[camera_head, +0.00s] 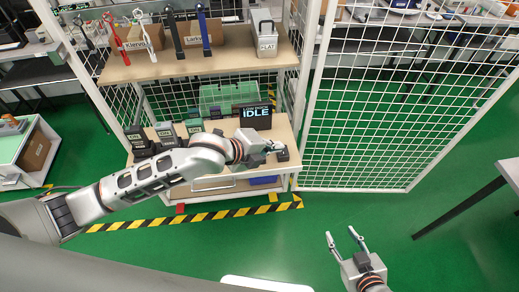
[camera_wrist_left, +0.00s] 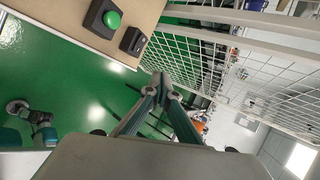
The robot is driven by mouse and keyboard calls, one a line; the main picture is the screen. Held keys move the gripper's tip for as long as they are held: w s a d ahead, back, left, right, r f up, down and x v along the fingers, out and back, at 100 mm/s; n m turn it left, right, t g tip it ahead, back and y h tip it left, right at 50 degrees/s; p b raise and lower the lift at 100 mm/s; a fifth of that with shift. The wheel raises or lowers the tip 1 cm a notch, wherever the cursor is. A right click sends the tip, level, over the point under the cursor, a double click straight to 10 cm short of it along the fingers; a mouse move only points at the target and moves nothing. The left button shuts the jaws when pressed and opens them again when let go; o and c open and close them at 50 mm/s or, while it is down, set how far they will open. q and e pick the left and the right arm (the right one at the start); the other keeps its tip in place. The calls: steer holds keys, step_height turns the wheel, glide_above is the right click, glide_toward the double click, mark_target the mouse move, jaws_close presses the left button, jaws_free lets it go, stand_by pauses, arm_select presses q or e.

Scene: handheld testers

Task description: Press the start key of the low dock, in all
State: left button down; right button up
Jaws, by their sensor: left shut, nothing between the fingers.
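The low dock's dark display (camera_head: 255,115) reads IDLE and stands on the lower shelf board (camera_head: 200,172). My left gripper (camera_head: 279,147) is over the right end of that board, close to a small dark box (camera_head: 283,156). In the left wrist view the left fingers (camera_wrist_left: 161,80) are together and empty, off the board's edge. A green round button (camera_wrist_left: 113,19) on a dark housing shows at upper left there, apart from the fingers, with a dark box (camera_wrist_left: 133,41) beside it. No key label is readable. My right gripper (camera_head: 341,236) is open and empty over the floor.
Several dark labelled units (camera_head: 166,134) stand on the lower board, with a green crate (camera_head: 222,96) behind. The upper shelf (camera_head: 190,64) holds handheld testers and boxes. A white mesh fence (camera_head: 370,110) stands right of the shelves. Green floor (camera_head: 250,235) is clear in front.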

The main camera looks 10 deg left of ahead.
arm_select(q)
steer(key=w+a+r+m+y, duration=0.2)
steer(key=w+a+r+m, duration=0.1)
steer(key=a+m, duration=0.3)
steer(key=shift+w+y+p, duration=0.35)
steer(key=shift+w+y, duration=0.05)
steer(key=shift+w, duration=0.3)
arm_select(e)
steer(key=shift+r, duration=0.5)
arm_select(q)
steer(key=shift+d, duration=0.1)
arm_select(e)
steer(key=shift+f, duration=0.1)
arm_select(q)
step_height(320, 180, down, 7)
steer(key=b, duration=0.8)
steer(key=shift+s, duration=0.1)
steer(key=shift+f, duration=0.75)
arm_select(e)
step_height(320, 180, down, 8)
steer(key=shift+d, duration=0.35)
steer(key=shift+s+a+f, duration=0.15)
steer(key=shift+s+f, duration=0.2)
steer(key=shift+s, duration=0.2)
arm_select(q)
steer(key=shift+f, duration=0.1)
arm_select(e)
steer(key=shift+w+r, duration=0.15)
